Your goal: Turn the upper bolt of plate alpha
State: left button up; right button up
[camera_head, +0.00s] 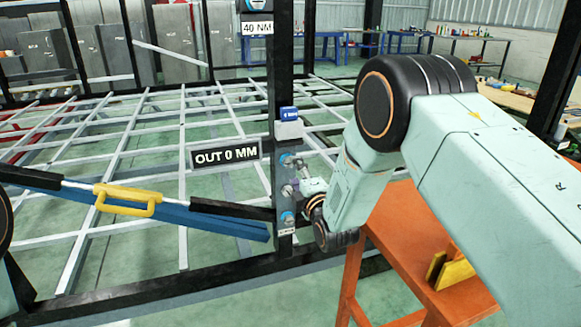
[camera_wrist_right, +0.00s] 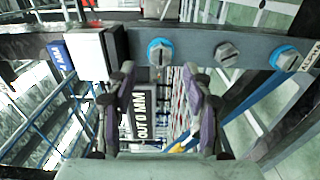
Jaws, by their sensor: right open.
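Plate alpha is a narrow grey plate (camera_head: 286,235) on a black upright post, with three bolts in a column. The upper bolt (camera_head: 286,159) has a blue ring; in the right wrist view it is the leftmost hex head (camera_wrist_right: 160,52). The middle bolt (camera_wrist_right: 228,54) shows no blue ring, and the lower bolt (camera_wrist_right: 285,55) has one. My right gripper (camera_head: 302,173) is just right of the plate. In the wrist view its purple-grey fingers (camera_wrist_right: 160,78) are spread, with the upper bolt visible between and beyond the tips. Contact with the bolt cannot be told. My left gripper is not in view.
A blue-and-white box (camera_head: 288,126) sits above the upper bolt. Signs read "OUT 0 MM" (camera_head: 226,154) and "40 NM" (camera_head: 257,28). A bar with a yellow handle (camera_head: 125,200) extends left of the plate. An orange stand (camera_head: 420,262) is at right. Metal chassis lattice lies behind.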

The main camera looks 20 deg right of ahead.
aim_at(289, 163)
jog(key=shift+w+a+b, duration=0.1)
jog(key=shift+w+b, duration=0.45)
jog(key=shift+w, duration=2.05)
jog(key=shift+c, duration=0.3)
grip_shut()
